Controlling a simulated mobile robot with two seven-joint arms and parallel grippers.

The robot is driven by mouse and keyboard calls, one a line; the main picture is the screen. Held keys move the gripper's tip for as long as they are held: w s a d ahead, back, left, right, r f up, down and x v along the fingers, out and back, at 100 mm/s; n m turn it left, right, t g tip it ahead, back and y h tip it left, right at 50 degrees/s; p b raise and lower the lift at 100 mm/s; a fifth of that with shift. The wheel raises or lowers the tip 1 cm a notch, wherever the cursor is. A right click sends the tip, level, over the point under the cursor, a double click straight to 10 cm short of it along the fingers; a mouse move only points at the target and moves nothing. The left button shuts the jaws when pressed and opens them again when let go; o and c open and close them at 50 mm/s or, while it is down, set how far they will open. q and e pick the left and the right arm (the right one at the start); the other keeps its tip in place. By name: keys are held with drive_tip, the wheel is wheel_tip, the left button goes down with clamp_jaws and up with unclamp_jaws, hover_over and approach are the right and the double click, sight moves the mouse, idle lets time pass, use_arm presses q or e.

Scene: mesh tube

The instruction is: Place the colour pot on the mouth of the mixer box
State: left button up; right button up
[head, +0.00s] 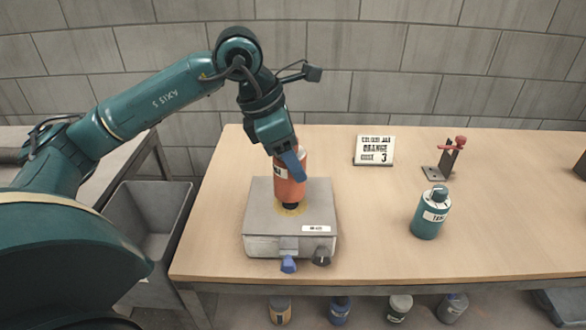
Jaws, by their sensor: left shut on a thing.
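The orange colour pot (290,186) is held upside down, with its dark neck pointing down, over the top of the mixer box (260,222). The neck meets a yellow-stained ring around the mouth (294,210); I cannot tell whether it is seated or just above. My left gripper (292,165) is shut on the pot's upper body and hides part of it. The mixer box is grey, with a white label and a blue and a dark knob at its front. My right gripper is not in view.
A teal pot (431,212) stands on the table (370,220) right of the box. A card reading ORANGE 3 (375,150) and a stand with a red clamp (446,160) are behind. A grey bin (148,225) is at the left. Several pots (340,310) sit below the table.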

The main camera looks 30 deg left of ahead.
use_arm(q)
drive_tip(key=shift+f, duration=1.5)
drive_tip(key=o, duration=1)
drive_tip(key=shift+o, duration=0.2)
drive_tip(key=v, duration=1.2)
drive_tip(key=shift+r+p, duration=0.2)
drive_tip(key=shift+p, duration=0.2)
drive_tip(key=shift+w, duration=0.1)
